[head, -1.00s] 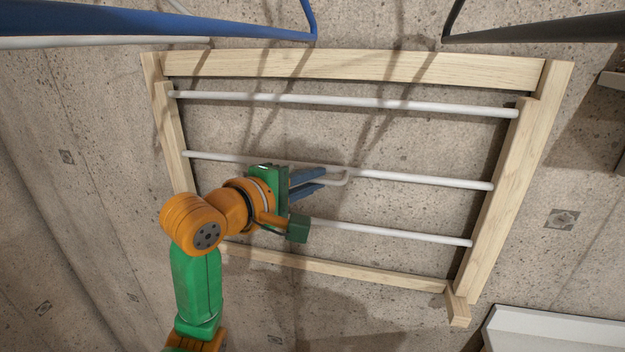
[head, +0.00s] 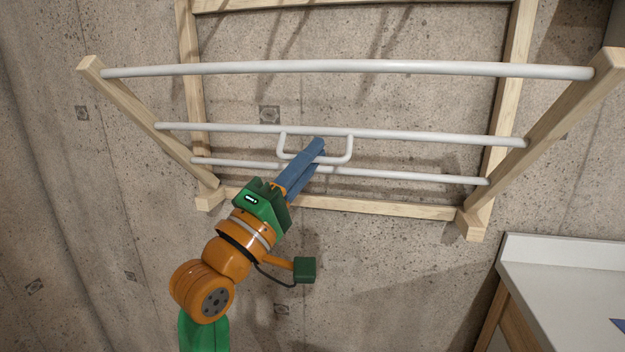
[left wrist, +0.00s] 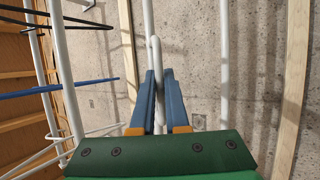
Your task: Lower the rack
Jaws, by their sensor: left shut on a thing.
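The rack has a pale wooden wall frame (head: 493,110) and a hinged inner frame with white rails (head: 430,67). The inner frame is tilted out from the wall at its top. A white U-shaped handle (head: 348,150) hangs from the middle rail. My left gripper (head: 316,152) is shut on the handle, coming from below. In the left wrist view the blue fingers (left wrist: 159,95) close around the white handle bar (left wrist: 156,60). My right gripper is in neither view.
A white-topped counter (head: 560,250) with a wooden side stands at the lower right. Bare concrete wall (head: 380,280) lies below the rack. In the left wrist view a blue hanger (left wrist: 60,88) and other white rails show at the left.

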